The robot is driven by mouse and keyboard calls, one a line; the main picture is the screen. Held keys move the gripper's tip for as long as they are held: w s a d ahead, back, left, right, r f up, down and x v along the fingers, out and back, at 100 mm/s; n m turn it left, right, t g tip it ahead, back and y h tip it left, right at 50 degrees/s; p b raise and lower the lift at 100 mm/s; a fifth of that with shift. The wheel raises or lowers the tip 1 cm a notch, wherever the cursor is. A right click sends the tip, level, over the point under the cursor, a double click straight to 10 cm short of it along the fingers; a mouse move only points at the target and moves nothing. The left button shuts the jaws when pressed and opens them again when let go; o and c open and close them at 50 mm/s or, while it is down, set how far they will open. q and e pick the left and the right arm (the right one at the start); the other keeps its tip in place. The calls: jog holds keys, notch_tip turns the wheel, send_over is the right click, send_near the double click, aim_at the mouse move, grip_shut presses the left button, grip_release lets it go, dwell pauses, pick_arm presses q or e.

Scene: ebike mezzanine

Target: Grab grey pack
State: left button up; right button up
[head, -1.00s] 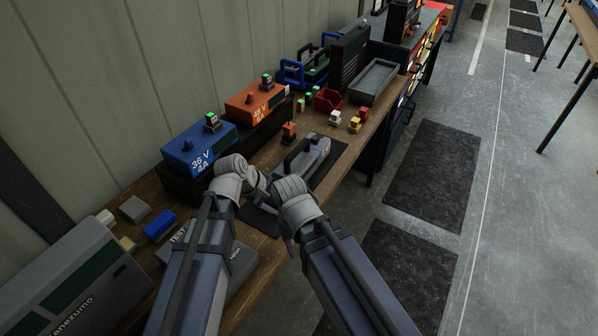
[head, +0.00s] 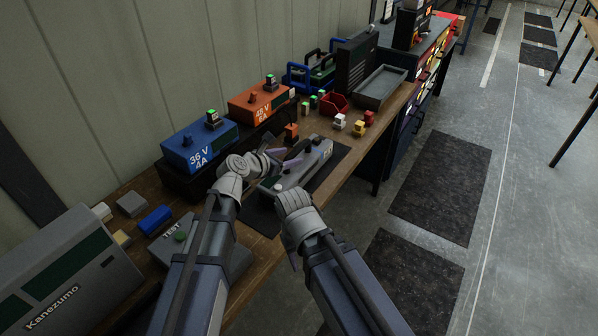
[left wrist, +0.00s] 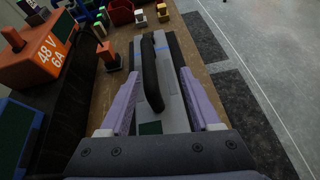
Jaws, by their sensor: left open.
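The grey pack (head: 318,150) lies on a dark mat on the wooden bench, with a black handle along its top. It also shows in the left wrist view (left wrist: 172,108), between my fingers with its black handle (left wrist: 151,75). My left gripper (head: 288,158) is open. Its two purple fingers lie along either side of the pack in the left wrist view (left wrist: 161,75); I cannot tell whether they touch it.
A blue 36 V charger (head: 198,146) and an orange 48 V charger (head: 258,101) stand on a dark shelf to the left. A small orange-topped block (head: 291,132), a red bin (head: 332,101) and a grey tray (head: 380,84) are beyond. The floor at right is open.

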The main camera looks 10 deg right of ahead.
aim_at(295, 150)
pick_arm(q)
jog(key=shift+w+a+n+t, duration=0.3)
jog(key=shift+w+a+n, duration=0.1)
jog(key=shift+w+n, duration=0.5)
jog(key=shift+a, duration=0.1)
jog(key=shift+w+f+b, duration=0.15)
jog(key=shift+w+b, duration=0.1)
jog(key=shift+b, duration=0.1)
jog(key=shift+b+x, duration=0.3)
jog(key=shift+x, duration=0.75)
jog(key=b+x, duration=0.2)
jog(key=x, duration=0.2)
jog(key=shift+d+f, duration=0.2)
jog(key=shift+d, duration=0.05)
jog(key=shift+w+d, duration=0.2)
jog(key=shift+d, duration=0.05)
pick_arm(e)
jog(key=f, duration=0.4)
jog(key=shift+w+d, duration=0.25)
jog(key=shift+d, duration=0.1)
pick_arm(q)
jog(key=shift+c, duration=0.2)
